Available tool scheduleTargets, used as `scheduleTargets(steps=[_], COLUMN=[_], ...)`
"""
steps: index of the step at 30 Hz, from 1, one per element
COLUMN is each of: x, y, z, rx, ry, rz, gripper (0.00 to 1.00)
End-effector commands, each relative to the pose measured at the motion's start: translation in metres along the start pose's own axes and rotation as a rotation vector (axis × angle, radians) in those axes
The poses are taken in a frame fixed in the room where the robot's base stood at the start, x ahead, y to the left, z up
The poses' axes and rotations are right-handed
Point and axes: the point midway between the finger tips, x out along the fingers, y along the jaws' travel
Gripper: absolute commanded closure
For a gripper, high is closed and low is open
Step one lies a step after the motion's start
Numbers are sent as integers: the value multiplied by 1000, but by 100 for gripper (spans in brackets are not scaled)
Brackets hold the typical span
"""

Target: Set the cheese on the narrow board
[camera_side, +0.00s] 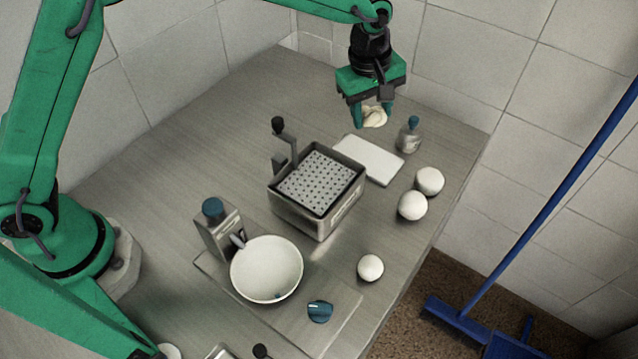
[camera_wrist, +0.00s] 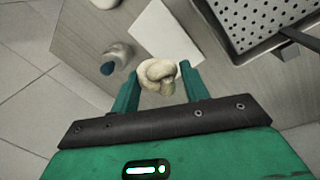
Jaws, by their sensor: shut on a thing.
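The cheese (camera_side: 374,117) is a pale cream, rounded, knotted lump. My gripper (camera_side: 371,115) is shut on it and holds it in the air above the far end of the table. In the wrist view the cheese (camera_wrist: 161,75) sits between the two green fingers of my gripper (camera_wrist: 158,88). The narrow board (camera_side: 369,160) is a white rectangular slab lying flat on the table, behind the perforated basket. In the wrist view the board (camera_wrist: 168,32) shows just beyond the cheese, which covers part of its near end.
A metal perforated basket (camera_side: 318,187) stands beside the board. A small blue-capped bottle (camera_side: 409,136) stands close to the board's right end. White balls (camera_side: 413,206) lie to the right. A white bowl (camera_side: 266,269) and a larger board (camera_side: 335,318) are at the front.

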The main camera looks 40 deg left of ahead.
Motion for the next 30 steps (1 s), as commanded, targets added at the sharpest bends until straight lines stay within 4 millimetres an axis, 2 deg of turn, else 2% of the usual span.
scheduleTargets(steps=[4,17,30], x=[2,9,42], y=[3,2,-3], z=[-6,-6,-6], rx=[-11,-11,-10], ry=[2,2,1], rz=[-1,0,-2], gripper=[81,81,81])
